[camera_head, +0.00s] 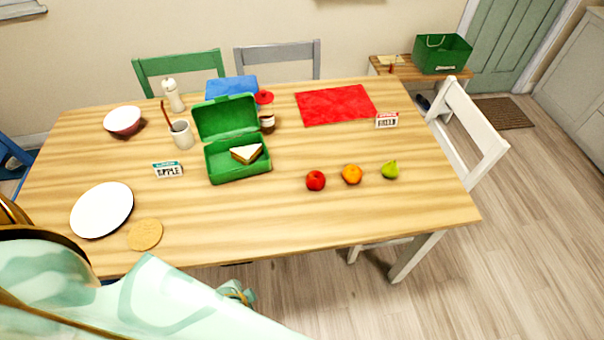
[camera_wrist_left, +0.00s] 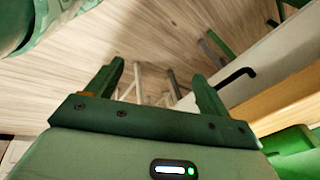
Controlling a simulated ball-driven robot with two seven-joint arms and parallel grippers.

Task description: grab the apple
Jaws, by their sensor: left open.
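The red apple (camera_head: 316,181) sits on the wooden table (camera_head: 300,226), towards its front and right of centre. It stands left of an orange (camera_head: 351,174) and a green pear (camera_head: 390,170), apart from both. In the left wrist view, my left gripper (camera_wrist_left: 158,72) is open, with its two green fingers spread and nothing between them. Floor and furniture legs show beyond the fingers. The apple is not seen in that view. My right gripper is in neither view.
A green lunchbox (camera_head: 240,173) with a sandwich (camera_head: 246,153) stands left of the apple. A white plate (camera_head: 102,209) and a round tan mat (camera_head: 145,234) lie front left. A red placemat (camera_head: 336,106) lies behind. A white chair (camera_head: 470,130) is at right. Table around the apple is clear.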

